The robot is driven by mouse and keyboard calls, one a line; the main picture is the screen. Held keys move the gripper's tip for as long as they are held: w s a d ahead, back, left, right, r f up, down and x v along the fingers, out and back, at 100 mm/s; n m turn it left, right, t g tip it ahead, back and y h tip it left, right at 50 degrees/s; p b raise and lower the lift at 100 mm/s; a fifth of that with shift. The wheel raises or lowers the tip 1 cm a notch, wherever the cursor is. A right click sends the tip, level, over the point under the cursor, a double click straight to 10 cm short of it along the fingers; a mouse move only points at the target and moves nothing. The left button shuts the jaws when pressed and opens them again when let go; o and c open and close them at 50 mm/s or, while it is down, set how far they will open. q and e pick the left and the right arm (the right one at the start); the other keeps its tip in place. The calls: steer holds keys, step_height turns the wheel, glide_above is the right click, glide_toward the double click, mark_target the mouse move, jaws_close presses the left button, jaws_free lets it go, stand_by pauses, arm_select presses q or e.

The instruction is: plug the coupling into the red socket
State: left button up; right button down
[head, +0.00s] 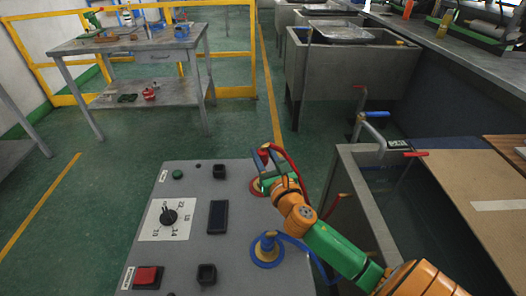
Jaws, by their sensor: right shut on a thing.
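A sloped grey panel (190,222) carries the sockets. The red socket (255,187) shows as a red ring near the panel's upper right edge, partly covered by my right gripper. My right gripper (268,181), at the end of a green and orange arm, is shut on the red coupling (264,152), whose top shows just above the fingers. A red hose (289,163) arches from the coupling over the gripper. The coupling's lower end is hidden, so I cannot tell whether it is in the socket or just above it. My left gripper is not in view.
A blue coupling (268,240) stands in the blue socket (267,254) below, its blue hose (308,253) running right. The panel also has a dial (169,217), a dark display (217,217) and a red button (147,277). A grey tank (352,215) stands close on the right.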

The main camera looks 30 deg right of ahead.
step_height(320, 180, down, 4)
steer(key=shift+r+b, duration=0.1)
steer(key=shift+b, duration=1)
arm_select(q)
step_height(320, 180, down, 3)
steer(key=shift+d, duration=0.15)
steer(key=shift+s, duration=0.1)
arm_select(e)
steer(key=shift+r, duration=0.1)
arm_select(q)
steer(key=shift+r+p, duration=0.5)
steer(key=shift+p, duration=0.05)
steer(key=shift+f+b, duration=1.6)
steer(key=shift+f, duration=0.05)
arm_select(e)
steer(key=shift+f, duration=1.9)
steer(key=shift+c, duration=2.2)
jaws_free()
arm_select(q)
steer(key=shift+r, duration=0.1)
